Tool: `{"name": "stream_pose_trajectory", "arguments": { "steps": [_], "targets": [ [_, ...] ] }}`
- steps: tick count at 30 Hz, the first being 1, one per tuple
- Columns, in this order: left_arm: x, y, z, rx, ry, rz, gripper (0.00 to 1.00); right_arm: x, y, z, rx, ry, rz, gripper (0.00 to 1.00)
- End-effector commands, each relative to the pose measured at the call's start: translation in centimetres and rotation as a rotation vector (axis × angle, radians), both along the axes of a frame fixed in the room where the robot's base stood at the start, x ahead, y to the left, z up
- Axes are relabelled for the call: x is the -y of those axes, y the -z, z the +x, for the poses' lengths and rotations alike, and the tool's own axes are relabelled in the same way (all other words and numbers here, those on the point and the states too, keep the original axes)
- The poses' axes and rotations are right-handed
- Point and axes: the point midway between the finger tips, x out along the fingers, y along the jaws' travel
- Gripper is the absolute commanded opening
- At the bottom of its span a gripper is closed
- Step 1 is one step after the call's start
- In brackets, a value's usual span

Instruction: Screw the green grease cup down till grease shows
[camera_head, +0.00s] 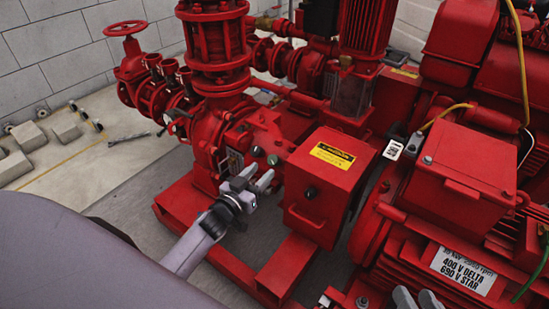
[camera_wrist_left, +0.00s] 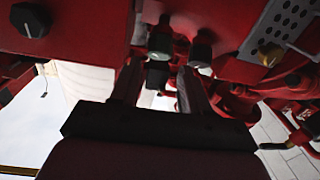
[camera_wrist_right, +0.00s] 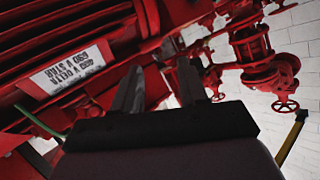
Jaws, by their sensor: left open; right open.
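The green grease cup (camera_head: 272,160) is a small dark-green cap on the red pump housing, left of the red box with the yellow label. In the left wrist view a greenish cap (camera_wrist_left: 160,42) and a darker cap (camera_wrist_left: 201,48) hang side by side beyond my fingers. My left gripper (camera_head: 257,179) is open just below and in front of the cup, with nothing between its fingers (camera_wrist_left: 159,68); contact with the cup does not show. My right gripper (camera_head: 417,297) is open and empty at the bottom edge, near the motor. I see no grease.
A red box with a yellow label (camera_head: 332,155) stands close right of my left gripper. The red motor (camera_head: 460,168) fills the right side. A red base frame (camera_head: 285,265) runs underneath. A handwheel (camera_head: 125,29) and piping stand at the back left.

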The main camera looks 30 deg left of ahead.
Motion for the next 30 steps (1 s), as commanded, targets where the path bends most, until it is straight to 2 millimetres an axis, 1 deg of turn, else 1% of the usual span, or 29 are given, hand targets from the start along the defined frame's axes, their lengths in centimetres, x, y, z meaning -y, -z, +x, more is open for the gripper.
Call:
{"name": "stream_pose_trajectory", "arguments": {
  "steps": [9,15,21,28,29,30],
  "targets": [
    [0.3,0.2,4.0,0.002,0.001,0.000,0.46,1.1,0.5,-0.2,0.073,0.020,-0.058,0.43],
    [0.4,0.1,6.0,0.001,-0.001,0.000,0.46,1.7,0.4,-0.4,0.117,0.032,-0.095,0.43],
    [0.5,0.0,6.8,0.000,-0.001,0.001,0.46,1.9,0.3,-0.4,0.135,0.036,-0.110,0.43],
    [0.5,-0.1,6.8,-0.001,-0.001,0.001,0.46,1.9,0.2,-0.4,0.136,0.037,-0.111,0.43],
    [0.5,-0.1,6.8,-0.001,-0.001,0.001,0.36,1.9,0.2,-0.4,0.136,0.036,-0.111,0.43],
    [0.5,0.0,6.8,-0.001,-0.001,0.001,0.23,1.9,0.2,-0.4,0.136,0.036,-0.110,0.43]
  ]
}}
